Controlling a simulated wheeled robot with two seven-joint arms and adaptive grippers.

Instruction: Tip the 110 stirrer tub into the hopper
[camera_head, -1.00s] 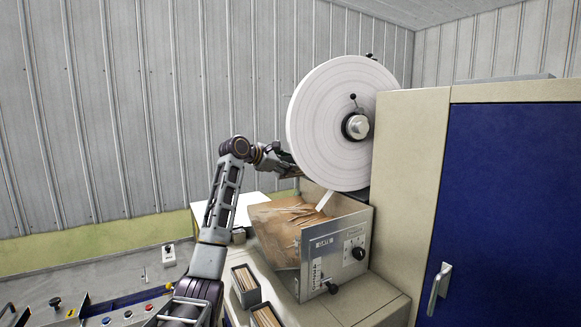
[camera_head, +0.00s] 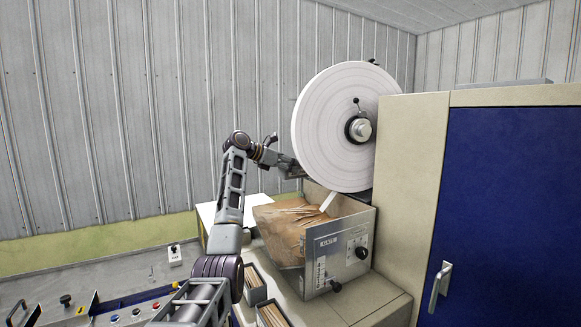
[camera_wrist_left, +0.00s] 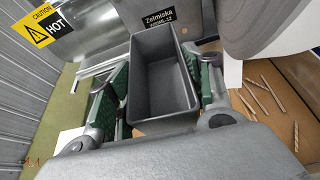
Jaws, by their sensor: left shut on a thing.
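My left gripper (camera_head: 289,168) is beside the big white roll, above the back of the hopper. In the left wrist view, its green-padded fingers (camera_wrist_left: 160,98) are shut on a dark grey rectangular tub (camera_wrist_left: 160,120). The tub's inside shows bare, with no stirrers in it. I cannot read a number on it. In the head view I cannot make the tub out. The brown hopper (camera_head: 275,232) holds loose wooden stirrers (camera_head: 297,212). Loose stirrers also show at the right of the left wrist view (camera_wrist_left: 273,103). My right gripper is not in view.
The white roll (camera_head: 325,125) stands close to my left gripper. Two tubs of stirrers (camera_head: 254,282) stand in front of the hopper, beside a metal control panel (camera_head: 340,250). A blue-doored cabinet (camera_head: 515,200) fills the right. A caution-hot sign (camera_wrist_left: 45,25) shows in the wrist view.

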